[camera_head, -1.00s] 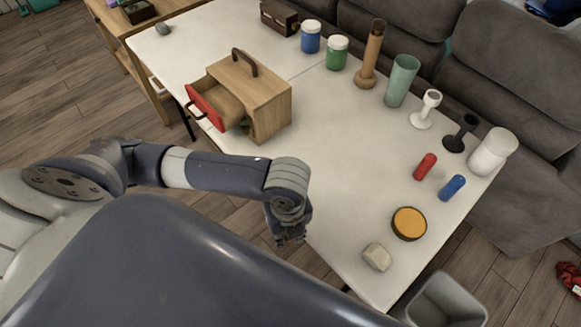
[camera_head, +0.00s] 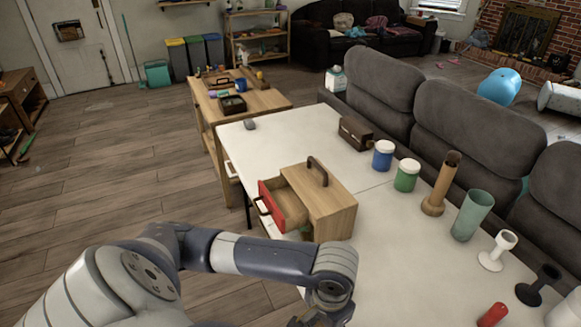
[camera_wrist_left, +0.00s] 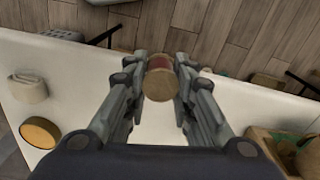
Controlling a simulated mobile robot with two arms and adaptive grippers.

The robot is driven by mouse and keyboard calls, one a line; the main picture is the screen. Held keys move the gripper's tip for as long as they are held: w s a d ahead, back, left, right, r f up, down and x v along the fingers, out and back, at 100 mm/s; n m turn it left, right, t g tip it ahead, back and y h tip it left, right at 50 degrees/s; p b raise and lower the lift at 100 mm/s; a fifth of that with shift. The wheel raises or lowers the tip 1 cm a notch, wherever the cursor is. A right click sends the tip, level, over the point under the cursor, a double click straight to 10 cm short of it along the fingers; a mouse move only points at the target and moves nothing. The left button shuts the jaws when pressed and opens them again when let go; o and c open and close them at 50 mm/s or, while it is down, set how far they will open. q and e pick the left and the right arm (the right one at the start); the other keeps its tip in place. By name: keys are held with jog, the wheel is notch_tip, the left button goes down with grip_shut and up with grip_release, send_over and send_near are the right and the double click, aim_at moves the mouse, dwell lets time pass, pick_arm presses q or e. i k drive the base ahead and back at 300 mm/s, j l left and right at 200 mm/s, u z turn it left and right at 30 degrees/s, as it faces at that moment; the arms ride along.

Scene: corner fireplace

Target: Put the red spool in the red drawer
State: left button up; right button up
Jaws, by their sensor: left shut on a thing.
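The red spool (camera_wrist_left: 160,79), a wooden-ended spool with a red middle, is held between the fingers of my left gripper (camera_wrist_left: 160,75) in the left wrist view. In the head view my left arm comes in at the bottom, and my left gripper is mostly cut off by the lower edge. The red drawer (camera_head: 265,204) has a red front with a dark handle. It is pulled out of the left side of the wooden box (camera_head: 333,205) on the white table. My left gripper is nearer to me than the box. My right gripper does not show.
Blue (camera_head: 383,156) and green (camera_head: 406,175) jars, a brown wooden stand (camera_head: 441,187), a teal cup (camera_head: 472,216) and a red cylinder (camera_head: 493,315) stand or lie to the right. A dark brown box (camera_head: 356,134) is behind.

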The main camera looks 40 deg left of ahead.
aim_at(284, 208)
jog(key=j+z, duration=0.5)
jog(key=z, duration=0.25)
jog(key=k+j+z, duration=0.1)
jog(key=j, duration=0.35)
jog(key=k+j+z, duration=0.1)
jog(key=k+j, duration=0.15)
jog(key=j, duration=0.2)
jog(key=k+j, duration=0.2)
jog(key=j, duration=0.2)
jog(key=k+j+z, duration=0.15)
jog(key=j, duration=0.25)
jog(key=k+j+z, duration=0.1)
jog(key=k+j, duration=0.15)
jog(key=j, duration=0.75)
jog(key=i, duration=0.15)
